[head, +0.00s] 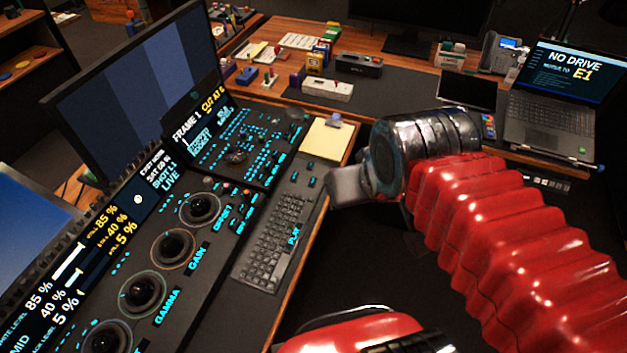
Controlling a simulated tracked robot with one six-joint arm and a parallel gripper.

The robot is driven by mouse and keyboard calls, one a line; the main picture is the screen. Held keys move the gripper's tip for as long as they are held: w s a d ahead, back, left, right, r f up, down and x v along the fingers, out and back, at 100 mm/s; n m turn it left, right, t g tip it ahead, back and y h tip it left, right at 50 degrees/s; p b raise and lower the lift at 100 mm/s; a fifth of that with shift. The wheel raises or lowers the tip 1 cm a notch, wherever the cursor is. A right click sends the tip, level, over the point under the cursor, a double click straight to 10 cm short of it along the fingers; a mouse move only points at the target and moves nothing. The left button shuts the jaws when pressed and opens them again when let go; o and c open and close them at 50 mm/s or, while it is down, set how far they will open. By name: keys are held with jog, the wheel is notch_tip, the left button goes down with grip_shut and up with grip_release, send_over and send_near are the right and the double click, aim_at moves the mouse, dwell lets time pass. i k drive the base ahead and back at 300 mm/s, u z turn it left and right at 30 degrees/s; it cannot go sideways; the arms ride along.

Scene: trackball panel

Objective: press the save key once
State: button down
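I cannot pick out a key marked save in the head view. The trackball panel (206,258) runs along the left, with several dark balls in rings and glowing labels such as GAIN and GAMMA. Beyond it is a second panel (213,152) with many small blue-lit keys, whose lettering is too small to read. A dark keyboard (265,245) lies beside the panel, with a lit PLAY label at its right. My gripper (346,187) is a grey end on a dark metal wrist, apart from and right of the keyboard, near the desk edge. Its fingers cannot be told apart.
A yellow notepad (325,139) lies beyond the keyboard. A monitor (130,95) stands behind the panels. A small screen (195,125) reads FRAME 1, CUT AT 6. On the far desk are a laptop (556,100), a phone (497,52) and small boxes. Dark floor shows below my gripper.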

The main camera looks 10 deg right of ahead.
aim_at(312, 182)
jog(key=u, duration=4.3)
jog(key=k, duration=1.05)
jog(key=u, duration=0.05)
